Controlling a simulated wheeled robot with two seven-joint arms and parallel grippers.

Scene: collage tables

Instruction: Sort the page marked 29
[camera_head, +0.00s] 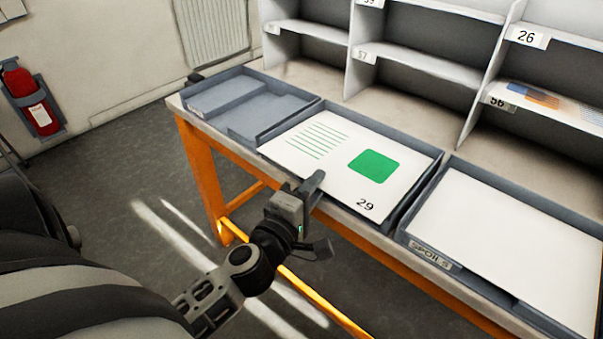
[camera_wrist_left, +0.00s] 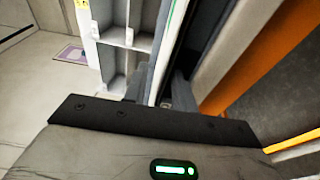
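The page marked 29 (camera_head: 325,165) is white, with green lines and a green square. It lies in the middle grey tray (camera_head: 408,212) on the table. My left gripper (camera_head: 312,187) is at the front edge of that tray, near the page's front edge. In the left wrist view its two dark fingers (camera_wrist_left: 160,90) stand apart, with the page's thin white edge (camera_wrist_left: 165,55) running between them. I see no clear contact with either finger. My right gripper is out of view.
A left tray (camera_head: 240,103) looks empty of pages. A right tray labelled SPOILS (camera_head: 432,255) has a white surface inside. Behind stands a shelf rack with numbered labels, including 26 (camera_head: 526,37) and 56 (camera_head: 497,102); a coloured sheet (camera_head: 550,100) lies above 56.

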